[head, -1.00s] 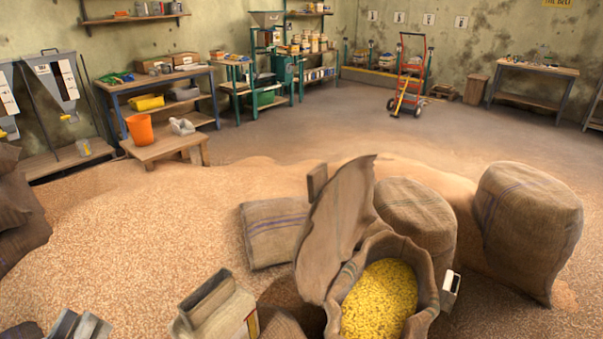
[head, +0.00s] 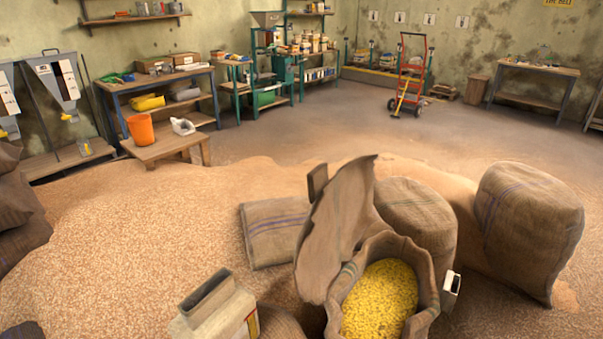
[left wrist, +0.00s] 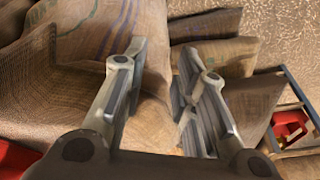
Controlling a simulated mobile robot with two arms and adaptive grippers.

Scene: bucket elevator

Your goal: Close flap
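An open burlap sack (head: 430,285) full of yellow grain (head: 380,302) stands at the front centre in the head view. Its brown flap (head: 338,230) stands up at the left of the mouth, with a small block (head: 317,182) at its upper left. The mouth is uncovered. My left gripper (left wrist: 162,50) shows in the left wrist view with its fingers apart and nothing clear between them. Striped burlap sacks (left wrist: 95,35) lie beyond its fingers. I cannot make out the flap in that view. Neither gripper shows in the head view.
A beige container (head: 215,310) stands left of the open sack. Full sacks (head: 528,225) stand behind and to the right, and a flat striped sack (head: 273,232) lies behind. Loose grain (head: 140,240) covers the floor at left. A white dark-ended piece (head: 452,283) sits right of the sack.

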